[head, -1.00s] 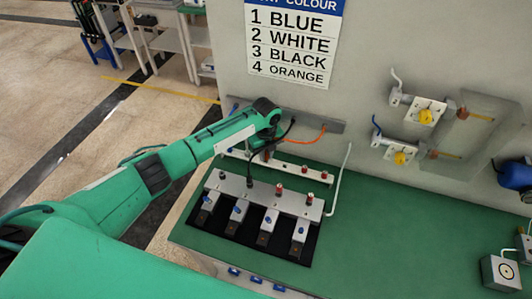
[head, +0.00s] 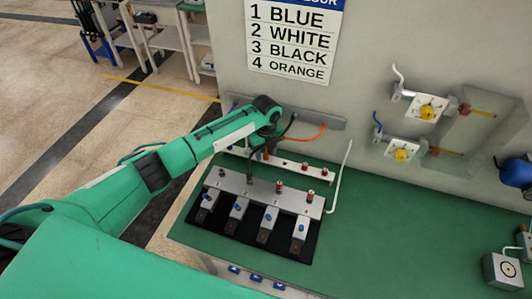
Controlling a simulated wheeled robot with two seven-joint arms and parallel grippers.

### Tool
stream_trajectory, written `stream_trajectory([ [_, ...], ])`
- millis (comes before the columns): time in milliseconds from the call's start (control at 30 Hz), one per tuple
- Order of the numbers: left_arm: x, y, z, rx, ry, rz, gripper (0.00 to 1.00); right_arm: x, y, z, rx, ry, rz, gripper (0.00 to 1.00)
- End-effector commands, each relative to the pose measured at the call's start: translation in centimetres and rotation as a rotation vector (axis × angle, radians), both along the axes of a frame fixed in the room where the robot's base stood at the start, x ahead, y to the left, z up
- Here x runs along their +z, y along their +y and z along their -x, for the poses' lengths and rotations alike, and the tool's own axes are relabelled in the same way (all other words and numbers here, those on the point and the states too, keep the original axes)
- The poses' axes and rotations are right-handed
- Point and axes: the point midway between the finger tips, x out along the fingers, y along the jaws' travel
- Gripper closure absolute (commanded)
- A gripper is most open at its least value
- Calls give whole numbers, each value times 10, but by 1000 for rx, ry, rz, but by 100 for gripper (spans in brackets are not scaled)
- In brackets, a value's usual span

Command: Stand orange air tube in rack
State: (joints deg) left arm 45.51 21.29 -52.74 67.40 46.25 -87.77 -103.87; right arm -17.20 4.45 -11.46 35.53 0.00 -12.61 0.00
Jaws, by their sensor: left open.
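The orange air tube (head: 309,138) curves from the grey wall rail (head: 333,121) down and left toward my left wrist; its lower end is hard to make out there. My left gripper (head: 264,149) hangs beneath the wrist, just behind the rack, and is open; its fingers are small and partly hidden by my arm. The rack appears to be the long metal bar (head: 235,184) with red-topped fittings on its right half. A black tube (head: 289,124) also hangs by the wrist, and its lower run reaches toward the rack. My right gripper is out of view.
A second pale bar (head: 296,167) with red fittings lies behind the rack. A white tube (head: 341,175) stands at the rack's right end. Several blue-buttoned blocks (head: 267,222) sit in front. A colour list (head: 292,42) hangs above.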

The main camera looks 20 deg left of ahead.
Motion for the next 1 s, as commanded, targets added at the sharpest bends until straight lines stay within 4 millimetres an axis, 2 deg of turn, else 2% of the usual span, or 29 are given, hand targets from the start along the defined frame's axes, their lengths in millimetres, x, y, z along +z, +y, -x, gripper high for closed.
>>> stream_trajectory([
  [167, 30, 0, -1, -2, -6, 0, 58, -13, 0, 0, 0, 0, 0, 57],
  [400, 85, 0, -1, -2, -6, 0, 58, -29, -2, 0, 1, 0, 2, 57],
  [600, 118, 0, -1, -1, -4, -1, 58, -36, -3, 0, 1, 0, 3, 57],
  [767, 129, 0, 0, -1, -1, 0, 58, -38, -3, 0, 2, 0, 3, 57],
  [1000, 131, 0, 0, -1, 0, 0, 58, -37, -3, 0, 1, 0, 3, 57],
])
